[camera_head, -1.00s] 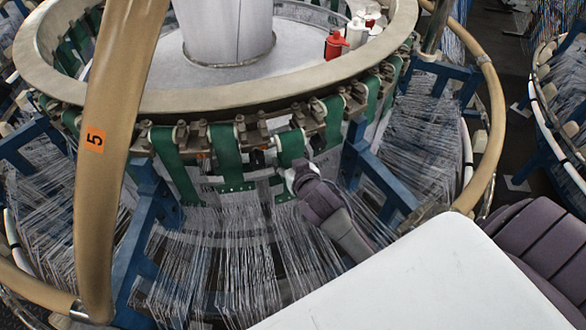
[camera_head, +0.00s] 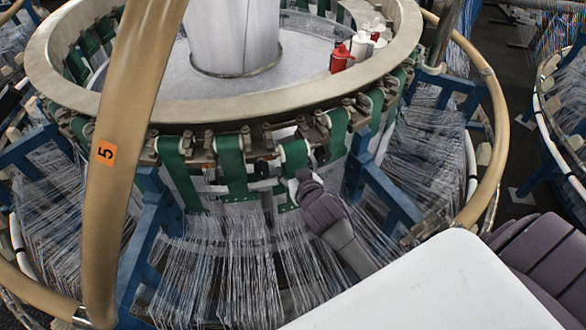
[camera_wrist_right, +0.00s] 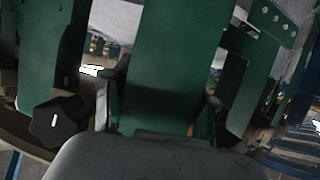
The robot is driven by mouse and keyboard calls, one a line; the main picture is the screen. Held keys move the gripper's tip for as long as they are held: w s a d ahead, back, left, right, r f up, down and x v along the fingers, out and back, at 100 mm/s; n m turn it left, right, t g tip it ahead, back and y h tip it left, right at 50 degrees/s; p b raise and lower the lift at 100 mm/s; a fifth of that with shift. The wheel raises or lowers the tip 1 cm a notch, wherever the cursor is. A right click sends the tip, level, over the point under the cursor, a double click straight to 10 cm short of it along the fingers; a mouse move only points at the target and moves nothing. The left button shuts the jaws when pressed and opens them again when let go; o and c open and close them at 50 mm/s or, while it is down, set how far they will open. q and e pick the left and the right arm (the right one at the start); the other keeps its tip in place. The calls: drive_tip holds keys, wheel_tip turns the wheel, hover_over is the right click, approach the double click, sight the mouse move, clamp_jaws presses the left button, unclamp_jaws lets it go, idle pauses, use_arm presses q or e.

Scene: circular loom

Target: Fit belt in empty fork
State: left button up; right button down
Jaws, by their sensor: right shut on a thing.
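Green belts hang from metal forks along the loom's ring. My right gripper (camera_head: 298,184) is at the lower part of one green belt (camera_head: 294,157), at the front of the ring. In the right wrist view this belt (camera_wrist_right: 160,65) runs between the two fingers of my right gripper (camera_wrist_right: 155,112), which is shut on it. Its upper end is near the fork row (camera_head: 290,130); I cannot tell whether it sits in a fork. Neighbouring belts hang to the left (camera_head: 231,165) and right (camera_head: 336,130). I cannot make out which fork is empty. My left gripper is not in view.
A tan tube marked 5 (camera_head: 130,110) rises at the left. Blue frame arms (camera_head: 385,190) stand on both sides, with white threads (camera_head: 235,265) fanned below the belts. Red and white bottles (camera_head: 341,58) stand on the loom's top. A dark knob (camera_wrist_right: 58,121) is close left of the gripper.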

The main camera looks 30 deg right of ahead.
drive_tip(key=shift+w, duration=0.2)
idle(0.3)
drive_tip(key=shift+w+d, duration=0.2)
drive_tip(key=shift+w, duration=0.75)
drive_tip(key=shift+w+d, duration=0.15)
drive_tip(key=shift+w, duration=0.7)
drive_tip(key=shift+w+d, duration=0.1)
drive_tip(key=shift+w, duration=0.7)
drive_tip(key=shift+c, duration=1.2)
unclamp_jaws()
drive_tip(key=s+a+r, duration=0.1)
drive_tip(key=s+a, duration=0.1)
drive_tip(key=s, duration=1.2)
drive_tip(key=shift+s+r, duration=0.15)
drive_tip(key=shift+s, duration=0.15)
drive_tip(key=shift+a, duration=0.1)
